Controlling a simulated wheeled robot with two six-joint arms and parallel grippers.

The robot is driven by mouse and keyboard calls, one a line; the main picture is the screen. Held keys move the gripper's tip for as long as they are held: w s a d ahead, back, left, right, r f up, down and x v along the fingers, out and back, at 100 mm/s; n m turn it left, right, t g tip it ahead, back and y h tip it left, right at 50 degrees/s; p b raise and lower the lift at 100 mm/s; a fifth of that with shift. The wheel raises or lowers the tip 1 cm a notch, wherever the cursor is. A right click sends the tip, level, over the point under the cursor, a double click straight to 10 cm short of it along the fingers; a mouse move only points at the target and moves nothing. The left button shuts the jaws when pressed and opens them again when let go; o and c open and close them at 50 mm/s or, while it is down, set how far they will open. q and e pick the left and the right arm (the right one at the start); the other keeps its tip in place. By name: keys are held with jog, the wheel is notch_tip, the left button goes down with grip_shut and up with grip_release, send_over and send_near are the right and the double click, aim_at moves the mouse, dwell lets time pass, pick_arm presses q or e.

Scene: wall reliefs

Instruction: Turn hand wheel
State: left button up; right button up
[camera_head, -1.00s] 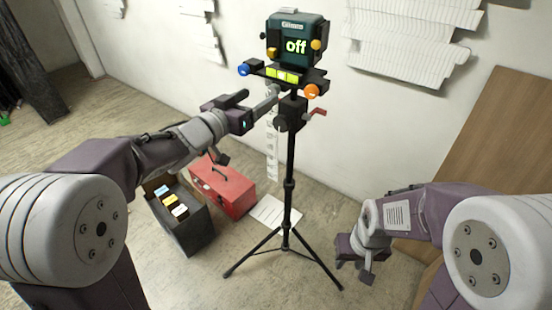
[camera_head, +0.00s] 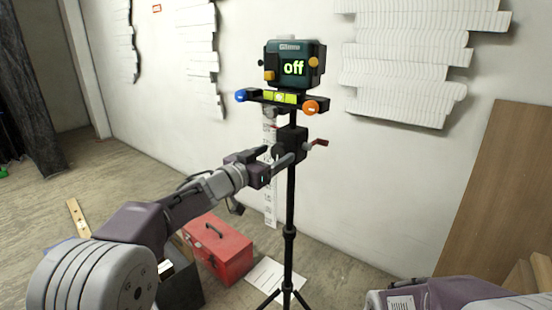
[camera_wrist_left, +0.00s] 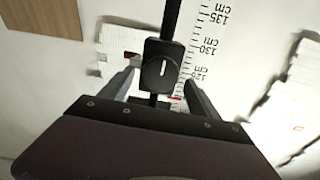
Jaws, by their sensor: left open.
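My right gripper is out of view; only part of that arm shows.
A blue knob (camera_head: 241,96) and an orange knob (camera_head: 310,107) flank a bar with a yellow-green level (camera_head: 279,97). A red toolbox (camera_head: 218,250) and a dark box (camera_head: 182,290) stand on the floor. White wall reliefs (camera_head: 415,60) hang behind; a brown board (camera_head: 510,190) leans at right.

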pick_arm(q)
jog(key=shift+x, duration=0.8)
jog(key=c, duration=1.3)
jog(key=shift+c, duration=0.2)
